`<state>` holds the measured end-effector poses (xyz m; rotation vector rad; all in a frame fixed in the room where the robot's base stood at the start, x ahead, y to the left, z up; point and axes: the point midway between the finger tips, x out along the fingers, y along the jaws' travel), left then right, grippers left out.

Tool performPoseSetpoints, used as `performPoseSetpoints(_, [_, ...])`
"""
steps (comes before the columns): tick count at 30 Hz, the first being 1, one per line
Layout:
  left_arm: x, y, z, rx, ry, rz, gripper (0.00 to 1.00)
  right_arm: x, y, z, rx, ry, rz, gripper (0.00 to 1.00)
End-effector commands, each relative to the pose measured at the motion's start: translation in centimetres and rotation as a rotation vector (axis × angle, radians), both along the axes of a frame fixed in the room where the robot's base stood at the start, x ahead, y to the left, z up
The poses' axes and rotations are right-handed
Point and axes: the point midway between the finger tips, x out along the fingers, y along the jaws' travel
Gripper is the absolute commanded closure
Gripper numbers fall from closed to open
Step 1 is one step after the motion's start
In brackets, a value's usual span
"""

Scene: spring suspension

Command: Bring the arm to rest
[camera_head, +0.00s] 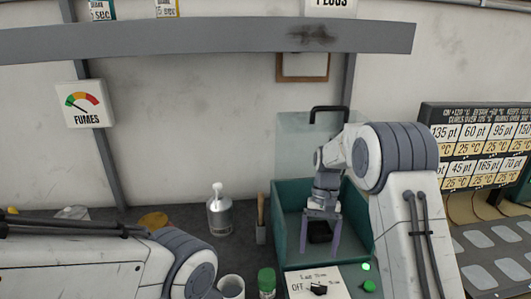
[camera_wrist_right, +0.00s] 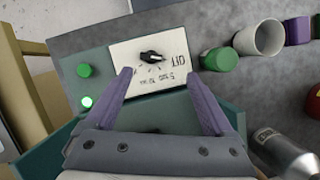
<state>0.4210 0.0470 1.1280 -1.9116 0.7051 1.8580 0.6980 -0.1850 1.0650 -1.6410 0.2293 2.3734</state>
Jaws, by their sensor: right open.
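My right gripper (camera_head: 320,250) is open, with its two purple fingers pointing down over the teal open-topped box (camera_head: 283,236). In the right wrist view the fingers (camera_wrist_right: 158,75) are spread apart with nothing held between them. Beyond the fingertips is the box's white dial panel (camera_wrist_right: 140,66) with a black knob; it also shows in the head view (camera_head: 301,290). A dark patch shows between the fingers in the head view, and I cannot tell what it is. My left arm enters at the lower left; its gripper is out of view.
A clear lid (camera_head: 292,140) with a black handle stands up behind the box. A green lamp (camera_wrist_right: 87,102) glows beside a green button (camera_wrist_right: 84,70).

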Motion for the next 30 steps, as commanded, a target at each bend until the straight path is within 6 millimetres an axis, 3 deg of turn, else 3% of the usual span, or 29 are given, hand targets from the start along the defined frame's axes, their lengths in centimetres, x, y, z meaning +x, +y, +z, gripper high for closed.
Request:
performPoseSetpoints(5, [0.0, 0.0, 0.0, 0.000, 0.000, 0.000, 1.00, -5.6, 7.5, 4.5, 0.013, -0.112, 0.240, 0.12])
performPoseSetpoints(9, [0.0, 0.0, 0.0, 0.000, 0.000, 0.000, 1.00, -12.3, 11.9, 6.8, 0.039, -0.211, 0.452, 0.12])
performPoseSetpoints(15, [0.0, 0.0, 0.0, 0.000, 0.000, 0.000, 1.00, -21.8, 14.2, 7.4, 0.091, -0.334, 0.723, 0.12])
performPoseSetpoints(18, [0.0, 0.0, 0.0, 0.000, 0.000, 0.000, 1.00, -25.0, 14.1, 7.0, 0.114, -0.376, 0.818, 0.12])
performPoseSetpoints(22, [0.0, 0.0, 0.0, 0.000, 0.000, 0.000, 1.00, -27.3, 13.8, 6.5, 0.132, -0.406, 0.885, 0.12])
performPoseSetpoints(30, [0.0, 0.0, 0.0, 0.000, 0.000, 0.000, 1.00, -27.8, 13.7, 6.3, 0.137, -0.413, 0.902, 0.12])
